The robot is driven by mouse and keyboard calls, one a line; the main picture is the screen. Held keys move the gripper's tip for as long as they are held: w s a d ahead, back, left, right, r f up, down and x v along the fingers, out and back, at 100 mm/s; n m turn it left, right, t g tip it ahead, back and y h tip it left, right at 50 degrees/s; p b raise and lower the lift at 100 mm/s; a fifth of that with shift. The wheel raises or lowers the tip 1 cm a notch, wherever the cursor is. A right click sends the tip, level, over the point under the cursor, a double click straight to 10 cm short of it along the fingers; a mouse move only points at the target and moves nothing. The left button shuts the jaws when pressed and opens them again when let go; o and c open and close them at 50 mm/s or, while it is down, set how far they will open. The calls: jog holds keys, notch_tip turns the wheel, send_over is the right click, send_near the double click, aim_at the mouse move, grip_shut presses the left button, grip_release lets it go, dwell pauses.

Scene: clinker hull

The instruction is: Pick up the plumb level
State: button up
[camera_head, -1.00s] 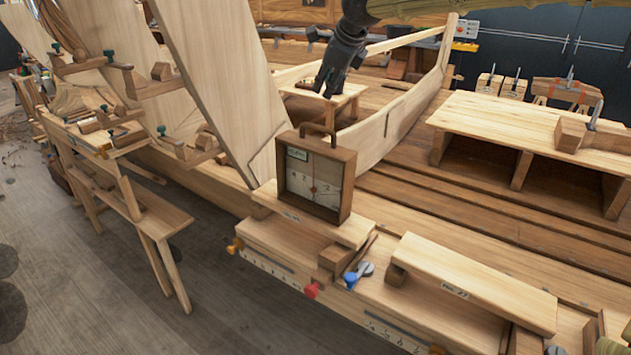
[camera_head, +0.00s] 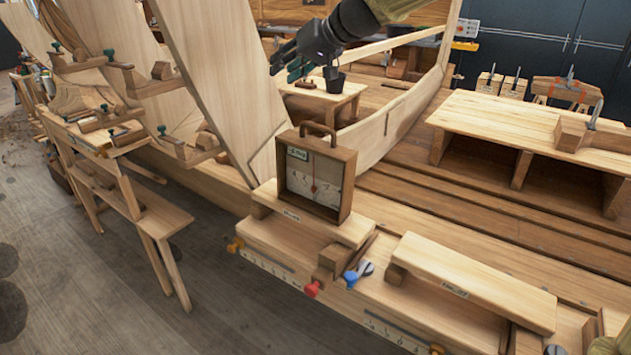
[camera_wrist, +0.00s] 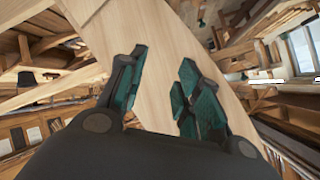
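The plumb level (camera_head: 318,181) is a dark wooden box frame with a top handle and a pale face with a small red mark. It stands upright on a light wooden block on the bench in the head view. The plumb level is not recognisable in the wrist view.
A tall pale plank (camera_head: 215,70) rises just behind and left of the level. A second raised board (camera_head: 470,280) lies to the right on the bench. Blue (camera_head: 352,279) and red (camera_head: 312,289) clamp knobs sit in front. A low table (camera_head: 510,125) stands at right.

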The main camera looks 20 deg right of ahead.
jog(key=s+d+f+n+g+h, duration=0.1)
jog(key=s+d+f+n+g, duration=0.1)
jog(key=s+f+n+g, duration=0.15)
jog(key=n+g+h, duration=0.2)
jog(key=n+h, duration=0.1)
jog(key=n, duration=0.1)
send_near(314, 141)
jog(key=p+x, duration=0.1)
jog(key=x, duration=0.4)
jog(key=shift+w+d+f+p, duration=0.1)
jog(key=shift+w+p, duration=0.05)
jog(key=shift+p, duration=0.25)
jog(key=shift+w+f+p, duration=0.15)
jog(key=shift+f+p, duration=0.45)
jog(key=shift+p, duration=0.05)
jog(key=x, duration=0.1)
jog(key=p+x, duration=0.1)
jog(key=x, duration=0.1)
jog(key=shift+w+a, duration=0.1)
jog(key=shift+a, duration=0.2)
jog(key=shift+w+f+p, duration=0.1)
jog(key=shift+f+p, duration=0.2)
jog(key=shift+f, duration=0.1)
jog(key=shift+c, duration=0.2)
grip_shut()
